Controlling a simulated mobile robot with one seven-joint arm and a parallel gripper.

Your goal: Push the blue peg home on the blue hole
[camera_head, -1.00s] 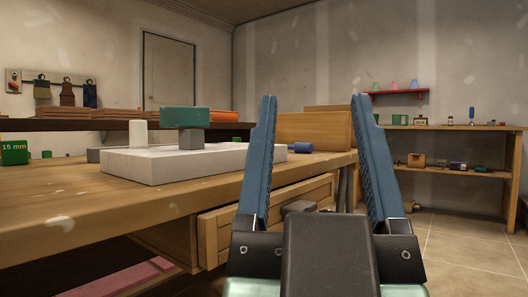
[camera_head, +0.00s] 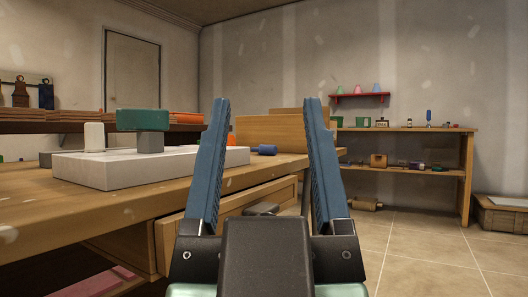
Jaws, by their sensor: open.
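A small blue cylindrical piece (camera_head: 264,150), which may be the blue peg, lies on the workbench just beyond the right end of a thick white board (camera_head: 120,172). It shows between my gripper's fingers, farther back. A white peg (camera_head: 94,137) and a grey peg (camera_head: 150,143) stand on the board. A green block (camera_head: 143,120) sits over the grey peg. No blue hole can be made out; the board's top is seen nearly edge-on. My gripper (camera_head: 266,104) is open and empty, its two blue fingers pointing up in front of the bench.
The wooden workbench (camera_head: 60,210) fills the left, with a drawer (camera_head: 240,203) below its top. A wooden box (camera_head: 275,130) stands behind the blue piece. A shelf table (camera_head: 410,131) with small items stands far right. Open tiled floor (camera_head: 420,245) lies at right.

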